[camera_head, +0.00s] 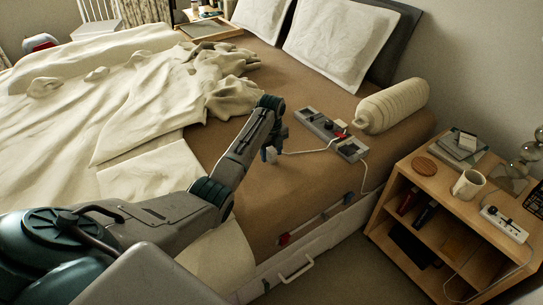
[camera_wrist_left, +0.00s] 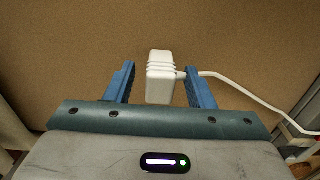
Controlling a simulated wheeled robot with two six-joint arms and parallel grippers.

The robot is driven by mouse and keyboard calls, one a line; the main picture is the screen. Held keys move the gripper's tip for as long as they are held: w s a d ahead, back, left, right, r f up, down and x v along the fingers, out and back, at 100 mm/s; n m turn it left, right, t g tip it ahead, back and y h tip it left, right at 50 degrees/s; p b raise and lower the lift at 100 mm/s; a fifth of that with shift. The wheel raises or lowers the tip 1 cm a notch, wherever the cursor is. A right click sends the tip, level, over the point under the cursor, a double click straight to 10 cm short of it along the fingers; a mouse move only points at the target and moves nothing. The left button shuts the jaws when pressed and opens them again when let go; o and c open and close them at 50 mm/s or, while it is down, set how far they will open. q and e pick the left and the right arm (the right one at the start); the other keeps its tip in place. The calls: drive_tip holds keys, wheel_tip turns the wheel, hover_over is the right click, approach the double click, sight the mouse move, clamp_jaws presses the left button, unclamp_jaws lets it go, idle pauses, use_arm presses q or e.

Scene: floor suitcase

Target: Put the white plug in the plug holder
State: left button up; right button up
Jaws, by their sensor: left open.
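The white plug (camera_wrist_left: 160,70) is between the two blue fingers of my left gripper (camera_wrist_left: 160,88) in the left wrist view. The fingers are open, with a gap on either side of the plug. A white cable runs from the plug to the right. In the head view the plug (camera_head: 271,154) shows small and white at my left gripper (camera_head: 268,153), over the brown bed. A long grey holder (camera_head: 318,122) with dark and red items lies on the bed to the right; it looks like the plug holder. My right gripper is not in view.
A cream bolster (camera_head: 392,106) lies just right of the grey holder. A wooden bedside table (camera_head: 405,183) at the right bears a mug (camera_head: 467,184) and a white power strip (camera_head: 504,223). A rumpled cream blanket (camera_head: 130,85) covers the bed's left. Brown bed surface between gripper and holder is mostly clear.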

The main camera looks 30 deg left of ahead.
use_arm(q)
drive_tip(key=c, duration=1.1)
clamp_jaws()
